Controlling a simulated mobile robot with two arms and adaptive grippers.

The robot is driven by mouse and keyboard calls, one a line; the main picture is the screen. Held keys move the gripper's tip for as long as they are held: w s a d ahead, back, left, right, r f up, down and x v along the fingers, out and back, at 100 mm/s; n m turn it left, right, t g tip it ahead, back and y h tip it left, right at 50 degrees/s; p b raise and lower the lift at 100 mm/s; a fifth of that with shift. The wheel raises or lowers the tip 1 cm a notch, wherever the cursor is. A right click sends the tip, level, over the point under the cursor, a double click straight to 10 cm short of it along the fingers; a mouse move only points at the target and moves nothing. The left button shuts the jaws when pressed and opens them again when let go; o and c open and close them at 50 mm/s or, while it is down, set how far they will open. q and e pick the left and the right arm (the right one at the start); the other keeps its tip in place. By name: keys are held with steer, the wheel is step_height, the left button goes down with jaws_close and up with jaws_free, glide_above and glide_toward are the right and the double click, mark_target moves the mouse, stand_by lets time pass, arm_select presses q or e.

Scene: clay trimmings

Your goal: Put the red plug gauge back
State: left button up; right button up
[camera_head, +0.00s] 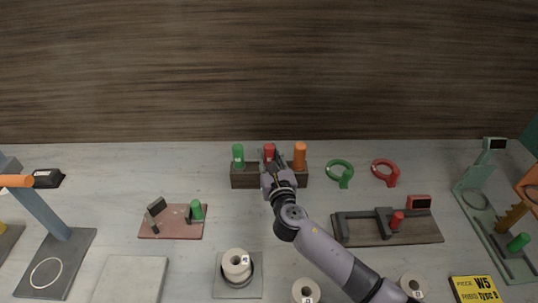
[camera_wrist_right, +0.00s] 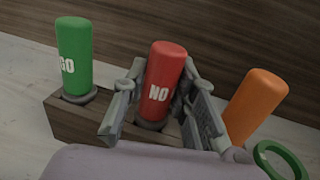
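The red plug gauge (camera_head: 269,150) stands upright at the middle place of the dark wooden rack (camera_head: 244,180). In the right wrist view, the gauge (camera_wrist_right: 164,80) reads "NO" and has a grey collar at its foot. Whether the collar rests fully on the rack (camera_wrist_right: 85,125) is unclear. My right gripper (camera_wrist_right: 163,85) has one finger on each side of the gauge; I cannot tell whether they press on it. In the head view, the right gripper (camera_head: 271,160) comes from the front and hides part of the rack. My left gripper is out of view.
A green "GO" gauge (camera_head: 238,154) stands left of the red one, and an orange handle (camera_head: 299,155) right of it, both close to my fingers. Green (camera_head: 340,171) and red (camera_head: 385,170) ring gauges lie to the right. A gauge fixture (camera_head: 370,229) lies by my forearm.

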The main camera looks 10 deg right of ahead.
steer(key=o, duration=0.3)
steer(key=shift+o, duration=0.2)
steer(key=shift+r, duration=0.1)
steer(key=shift+r, duration=0.25)
steer(key=shift+s+r+p, duration=0.1)
steer(key=shift+s+p, duration=0.15)
steer(key=shift+p, duration=0.05)
steer(key=s+b, duration=0.1)
steer(key=s, duration=1)
steer(key=shift+s, duration=0.3)
